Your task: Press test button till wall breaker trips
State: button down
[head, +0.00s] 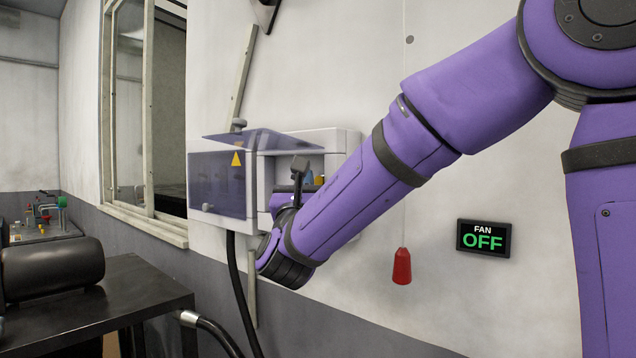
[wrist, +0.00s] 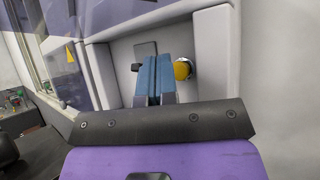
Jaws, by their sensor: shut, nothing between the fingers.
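The wall breaker box (head: 341,142) hangs on the wall with its tinted cover (head: 217,180), marked by a yellow triangle, swung open to the left. The wrist view shows its pale inside (wrist: 205,45). A round yellow button (wrist: 183,69) with a pale collar sits just right of my gripper (wrist: 153,58). A small black lever (wrist: 136,67) sticks out to the left, beside a grey plate. My gripper's blue fingers are shut and empty, pointing into the box between lever and button. I cannot tell whether they touch anything. In the head view my arm hides most of the inside.
A red pull handle (head: 401,266) hangs on a cord right of the box. A sign (head: 482,238) reads "FAN OFF". A black cable (head: 238,290) runs down below the box. A dark table (head: 130,290) with a black cylinder (head: 52,267) stands at the left.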

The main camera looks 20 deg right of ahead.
jog(key=shift+d, duration=0.15)
jog(key=shift+w+d, duration=0.2)
jog(key=shift+d, duration=0.05)
jog(key=shift+w+d, duration=0.2)
jog(key=shift+d, duration=0.1)
dwell(0.9)
jog(key=shift+w+d+r, duration=0.1)
jog(key=shift+d+r, duration=0.15)
jog(key=shift+d, duration=0.2)
dwell(0.9)
jog(key=shift+s+a+f, duration=0.25)
jog(key=shift+a, duration=0.35)
jog(key=s+a, duration=0.1)
jog(key=a, duration=0.2)
jog(key=s+a, duration=0.1)
jog(key=shift+s+a, duration=0.3)
dwell(0.4)
dwell(1.0)
